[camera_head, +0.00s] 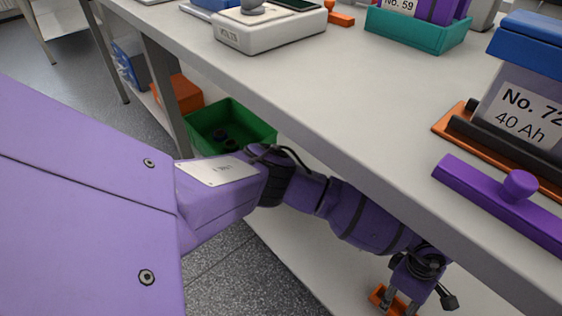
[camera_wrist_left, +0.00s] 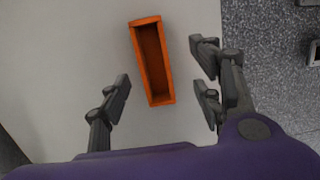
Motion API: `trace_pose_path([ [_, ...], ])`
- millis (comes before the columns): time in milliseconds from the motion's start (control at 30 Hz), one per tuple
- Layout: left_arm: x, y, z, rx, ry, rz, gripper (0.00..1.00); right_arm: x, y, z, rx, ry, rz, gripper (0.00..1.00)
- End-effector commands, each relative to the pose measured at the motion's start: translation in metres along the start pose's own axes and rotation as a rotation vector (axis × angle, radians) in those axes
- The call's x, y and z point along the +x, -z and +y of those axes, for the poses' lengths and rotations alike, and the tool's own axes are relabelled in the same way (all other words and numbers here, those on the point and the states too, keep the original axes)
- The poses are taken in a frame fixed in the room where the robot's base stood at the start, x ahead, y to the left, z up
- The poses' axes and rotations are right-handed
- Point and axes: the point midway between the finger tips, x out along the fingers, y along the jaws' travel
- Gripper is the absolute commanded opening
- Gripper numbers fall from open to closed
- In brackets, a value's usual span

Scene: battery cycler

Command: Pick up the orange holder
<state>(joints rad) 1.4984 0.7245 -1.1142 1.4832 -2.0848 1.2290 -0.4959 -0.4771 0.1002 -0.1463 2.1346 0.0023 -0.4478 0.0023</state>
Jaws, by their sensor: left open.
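The orange holder (camera_wrist_left: 152,62) is an open rectangular box lying on a pale lower shelf. In the left wrist view it sits slightly tilted, its near end between the fingers of my left gripper (camera_wrist_left: 163,95). The fingers are spread with gaps on both sides of the holder. In the head view my left arm reaches under the table edge, and my left gripper (camera_head: 399,300) is at the bottom right by the orange holder (camera_head: 378,296), which is partly hidden by the gripper. My right gripper is not in view.
The table top (camera_head: 300,85) overhangs my left arm. On it are a purple bar with a knob (camera_head: 500,195), a battery labelled No. 72 (camera_head: 520,110), a teal tray (camera_head: 415,28) and a white device (camera_head: 270,32). A green bin (camera_head: 230,122) stands below, left.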

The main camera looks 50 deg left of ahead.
Motion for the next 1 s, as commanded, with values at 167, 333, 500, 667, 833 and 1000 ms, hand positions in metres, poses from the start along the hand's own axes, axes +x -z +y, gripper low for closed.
trace_pose_path([
  [167,0.01,0.009,0.017,0.024,-0.033,0.042,0.59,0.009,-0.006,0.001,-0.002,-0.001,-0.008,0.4],
  [333,0.026,0.009,0.016,0.023,-0.033,0.039,0.59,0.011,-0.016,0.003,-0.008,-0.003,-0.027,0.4],
  [500,0.048,0.009,0.011,0.021,-0.028,0.038,0.59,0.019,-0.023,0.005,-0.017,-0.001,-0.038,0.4],
  [667,0.072,0.01,0.009,0.02,-0.027,0.039,0.59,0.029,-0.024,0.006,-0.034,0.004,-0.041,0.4],
  [833,0.076,0.01,0.01,0.02,-0.029,0.038,0.59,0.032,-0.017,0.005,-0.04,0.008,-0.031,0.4],
  [1000,0.074,0.01,0.01,0.02,-0.03,0.037,0.52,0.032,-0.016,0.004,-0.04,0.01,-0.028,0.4],
])
